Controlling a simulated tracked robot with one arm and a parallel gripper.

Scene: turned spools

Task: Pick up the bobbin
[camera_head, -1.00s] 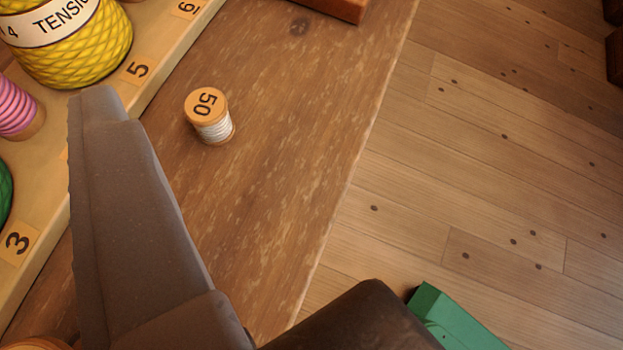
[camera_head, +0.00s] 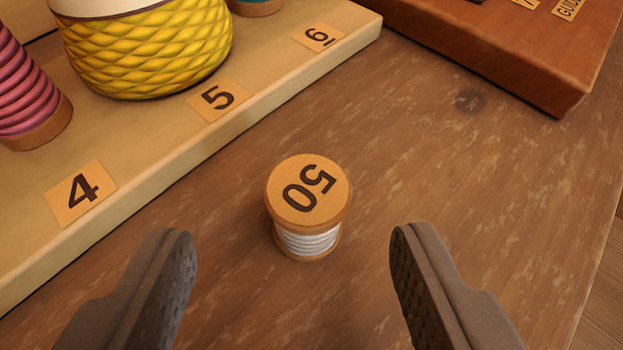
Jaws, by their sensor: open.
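The bobbin (camera_head: 308,207) is a small wooden spool wound with white thread, with "50" on its top disc. It stands upright on the brown wooden table (camera_head: 440,170). My gripper (camera_head: 287,245) is open, with one dark finger at lower left and one at lower right. The bobbin appears between the two fingers and slightly beyond their tips in the picture. Neither finger appears to touch it. Nothing is held.
A pale numbered rack (camera_head: 150,160) runs along the left, holding a yellow spool (camera_head: 150,45) and a pink spool (camera_head: 28,90). A reddish wooden box (camera_head: 500,45) stands at upper right. The table right of the bobbin is clear to its edge.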

